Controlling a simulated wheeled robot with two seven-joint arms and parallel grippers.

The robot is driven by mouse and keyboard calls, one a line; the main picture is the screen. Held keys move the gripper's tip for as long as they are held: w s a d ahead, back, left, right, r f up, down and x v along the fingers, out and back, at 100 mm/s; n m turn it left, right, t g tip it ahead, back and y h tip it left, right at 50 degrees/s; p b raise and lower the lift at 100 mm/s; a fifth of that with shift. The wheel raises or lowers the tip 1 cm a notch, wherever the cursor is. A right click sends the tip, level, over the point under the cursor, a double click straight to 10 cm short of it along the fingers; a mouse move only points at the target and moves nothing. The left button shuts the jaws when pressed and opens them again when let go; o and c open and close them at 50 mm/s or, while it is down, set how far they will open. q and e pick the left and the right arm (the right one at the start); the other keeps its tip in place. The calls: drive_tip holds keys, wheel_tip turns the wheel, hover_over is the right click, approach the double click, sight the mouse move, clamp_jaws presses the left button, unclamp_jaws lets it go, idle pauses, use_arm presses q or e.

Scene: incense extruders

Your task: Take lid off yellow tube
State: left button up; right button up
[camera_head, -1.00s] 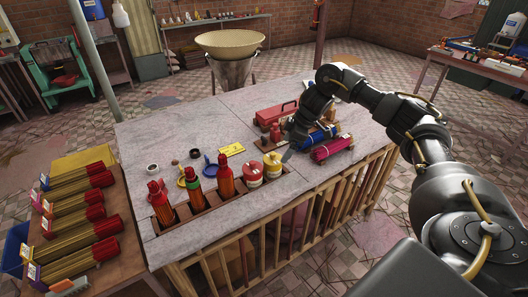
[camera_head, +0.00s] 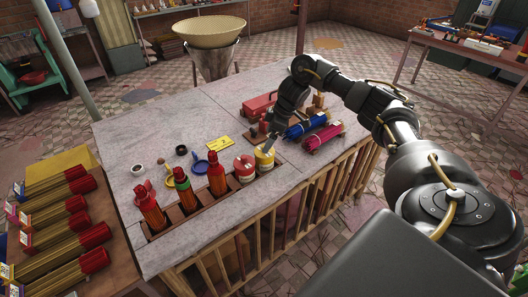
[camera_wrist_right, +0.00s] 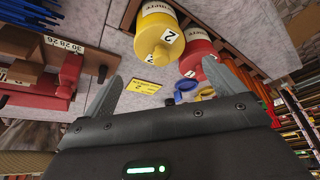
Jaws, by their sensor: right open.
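The yellow tube (camera_head: 264,158) stands in the rack slot at the right end of a row on the table. In the right wrist view the yellow tube (camera_wrist_right: 160,22) carries a white label with a 2, and its rounded yellow end with a small knob points toward my gripper. My right gripper (camera_head: 268,145) is just above and beside the tube's top, with its fingers apart. In the wrist view the open fingers (camera_wrist_right: 161,68) are on either side of the knob's line, with nothing between them. My left gripper is not in view.
A yellow card (camera_head: 221,143) and small rings lie behind.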

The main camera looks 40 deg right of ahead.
drive_tip(key=shift+s+a+f+p, duration=0.1)
drive_tip(key=shift+a+f+p, duration=0.15)
drive_tip(key=shift+p, duration=0.2)
drive_tip(key=p+x, duration=0.1)
drive_tip(key=x, duration=0.3)
drive_tip(key=shift+f, duration=0.25)
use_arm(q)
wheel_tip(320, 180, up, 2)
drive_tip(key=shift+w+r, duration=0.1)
use_arm(e)
drive_tip(key=shift+c, duration=0.3)
drive_tip(key=shift+d, duration=0.1)
drive_tip(key=c, duration=1)
drive_tip(key=shift+r, duration=0.1)
